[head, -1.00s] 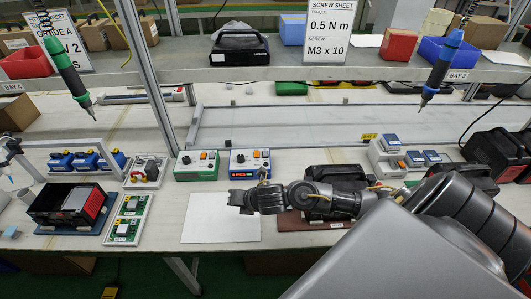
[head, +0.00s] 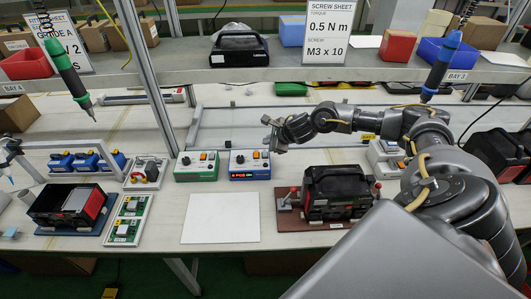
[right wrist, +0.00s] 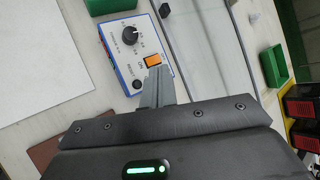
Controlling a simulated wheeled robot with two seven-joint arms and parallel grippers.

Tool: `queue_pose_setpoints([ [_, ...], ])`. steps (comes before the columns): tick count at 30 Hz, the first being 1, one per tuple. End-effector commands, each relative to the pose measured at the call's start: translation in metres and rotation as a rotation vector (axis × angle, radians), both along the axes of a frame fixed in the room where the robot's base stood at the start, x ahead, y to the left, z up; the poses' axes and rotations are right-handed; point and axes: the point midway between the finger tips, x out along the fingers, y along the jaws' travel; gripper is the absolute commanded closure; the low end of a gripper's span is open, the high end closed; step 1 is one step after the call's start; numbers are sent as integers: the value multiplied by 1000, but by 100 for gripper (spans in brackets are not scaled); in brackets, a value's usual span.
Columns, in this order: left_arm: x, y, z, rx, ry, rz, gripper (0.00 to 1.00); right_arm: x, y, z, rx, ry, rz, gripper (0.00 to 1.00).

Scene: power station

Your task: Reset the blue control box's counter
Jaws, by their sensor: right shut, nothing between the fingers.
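The blue control box (head: 250,165) stands on the bench in the middle of the head view, with a dark knob, an orange button and a lit red display on its front edge, too small to read surely. In the right wrist view the box (right wrist: 118,62) shows its knob (right wrist: 131,32), orange button (right wrist: 153,60) and a small black button (right wrist: 137,85). My right gripper (head: 268,134) is shut and empty, above the box's right back corner. In the wrist view its fingers (right wrist: 157,76) overlap the picture near the orange button; contact cannot be told. My left gripper is not in view.
A green control box (head: 197,167) stands close on the left. A white sheet (head: 221,218) lies in front. A black device (head: 336,192) on a brown mat stands at front right. A metal frame rail (head: 220,107) and the shelf are behind.

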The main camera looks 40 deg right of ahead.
Motion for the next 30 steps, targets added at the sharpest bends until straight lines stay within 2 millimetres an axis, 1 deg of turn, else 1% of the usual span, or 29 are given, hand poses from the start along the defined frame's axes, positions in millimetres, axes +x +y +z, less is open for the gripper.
queue_pose_setpoints([
  [5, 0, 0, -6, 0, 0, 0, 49, 0, 0, -8, 1, 1, 0, 100],
  [8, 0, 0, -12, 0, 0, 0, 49, 0, 0, -17, 1, 1, 0, 100],
  [19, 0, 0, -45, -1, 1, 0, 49, 0, 0, -66, 1, 1, -2, 100],
  [21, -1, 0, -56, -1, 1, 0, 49, 0, 0, -77, 2, -1, -1, 100],
  [25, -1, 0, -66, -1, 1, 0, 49, 0, 0, -86, 2, -1, -1, 100],
  [30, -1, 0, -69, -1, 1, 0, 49, 0, 0, -89, 1, -1, -2, 100],
])
